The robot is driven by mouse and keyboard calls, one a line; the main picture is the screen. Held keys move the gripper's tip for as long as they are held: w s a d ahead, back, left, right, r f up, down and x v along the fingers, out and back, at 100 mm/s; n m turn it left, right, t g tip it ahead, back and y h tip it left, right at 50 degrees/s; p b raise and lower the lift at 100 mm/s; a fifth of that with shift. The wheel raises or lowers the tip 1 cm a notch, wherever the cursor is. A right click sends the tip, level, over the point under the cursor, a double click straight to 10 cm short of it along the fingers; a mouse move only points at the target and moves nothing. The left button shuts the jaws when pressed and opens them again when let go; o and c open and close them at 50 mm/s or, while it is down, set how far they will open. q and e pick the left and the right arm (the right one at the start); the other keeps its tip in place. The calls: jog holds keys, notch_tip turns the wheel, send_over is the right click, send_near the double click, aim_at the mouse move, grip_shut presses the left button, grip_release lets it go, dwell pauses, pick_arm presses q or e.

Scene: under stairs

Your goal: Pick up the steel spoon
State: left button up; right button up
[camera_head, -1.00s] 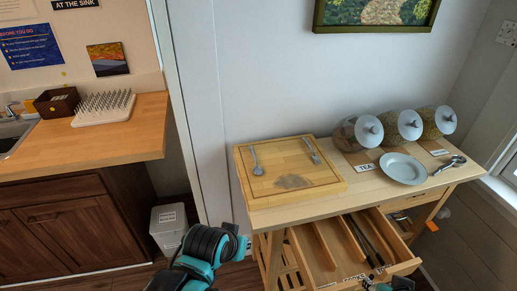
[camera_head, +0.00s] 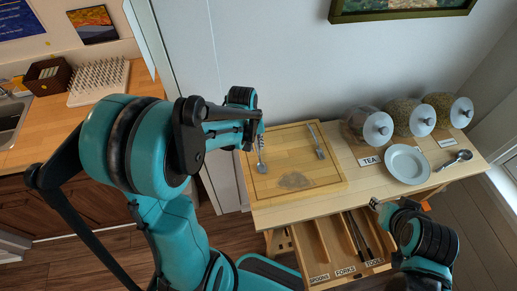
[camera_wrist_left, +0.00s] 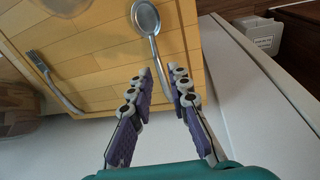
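The steel spoon (camera_head: 261,163) lies on the left part of the wooden board (camera_head: 328,187), its bowl toward the front. My left gripper (camera_head: 258,137) is at the board's back left, by the spoon's handle end. In the left wrist view the spoon (camera_wrist_left: 147,20) has its handle running between the tips of my open left gripper (camera_wrist_left: 159,82). I cannot tell whether the fingers touch it. My right gripper (camera_head: 379,207) is over the front of the table by the open drawer; whether it is open is unclear.
A fork (camera_head: 316,141) lies on the board's right. A white plate (camera_head: 407,163), another spoon-like utensil (camera_head: 455,159) and lidded jars (camera_head: 408,117) stand farther right. The labelled drawer (camera_head: 316,250) is open, with dark tools inside. The wall is close behind the board.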

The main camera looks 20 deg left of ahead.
aim_at(258, 151)
pick_arm(q)
jog(key=f, duration=0.2)
jog(key=w+f+b, duration=0.1)
jog(key=f, duration=0.2)
jog(key=shift+w+d, duration=0.1)
jog(key=shift+w, duration=0.05)
jog(key=shift+r, duration=0.1)
grip_shut()
jog(key=shift+r, duration=0.1)
jog(key=shift+r, duration=0.3)
jog(key=r, duration=0.1)
jog(key=r+p, duration=0.1)
jog(key=r, duration=0.2)
jog(key=shift+d, duration=0.3)
jog(key=d+r+p, duration=0.2)
jog(key=d+r, duration=0.4)
jog(key=d, duration=0.5)
jog(key=shift+w, duration=0.25)
jog(key=shift+r, duration=0.1)
